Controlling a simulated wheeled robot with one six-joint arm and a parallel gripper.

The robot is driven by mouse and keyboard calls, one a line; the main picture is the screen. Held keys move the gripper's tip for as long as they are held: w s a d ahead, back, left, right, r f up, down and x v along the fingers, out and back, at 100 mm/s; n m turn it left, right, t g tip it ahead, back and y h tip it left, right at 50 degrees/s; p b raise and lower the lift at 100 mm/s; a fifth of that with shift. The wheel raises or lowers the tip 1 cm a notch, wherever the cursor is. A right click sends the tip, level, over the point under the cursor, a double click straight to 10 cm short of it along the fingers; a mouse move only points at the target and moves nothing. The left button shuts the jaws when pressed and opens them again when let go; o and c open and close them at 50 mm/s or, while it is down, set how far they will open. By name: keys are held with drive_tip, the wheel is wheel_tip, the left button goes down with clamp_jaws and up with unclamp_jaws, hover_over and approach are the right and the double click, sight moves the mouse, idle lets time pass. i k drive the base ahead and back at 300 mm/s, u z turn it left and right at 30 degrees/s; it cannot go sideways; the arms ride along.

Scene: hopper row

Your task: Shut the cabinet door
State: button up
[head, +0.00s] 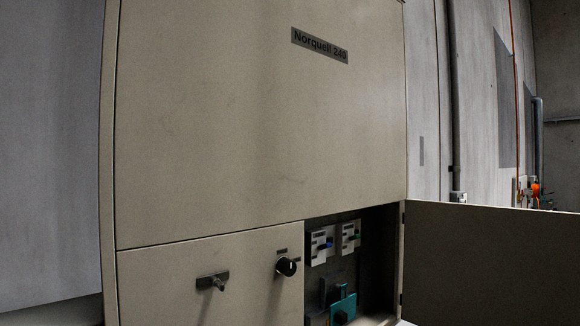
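A tall beige cabinet (250,130) marked "Norquell 240" fills the middle of the head view. Its small door (490,262) at the lower right stands wide open, swung out to the right on hinges at the opening's right edge. The door runs out of the picture at the right and bottom. The open compartment (345,272) shows two pale switch units (322,245) with blue and green parts, and a teal part (343,306) below. My gripper is not in view.
The lower left panel (210,285) carries a latch handle (212,281) and a black knob (287,266). A grey wall with pipes (538,140) and an orange-red item (536,189) lies behind at the right. The floor in front is out of view.

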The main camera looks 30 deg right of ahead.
sight(469, 265)
drive_tip(key=u, duration=2.1)
drive_tip(key=k, duration=1.55)
drive_tip(key=z, duration=3.2)
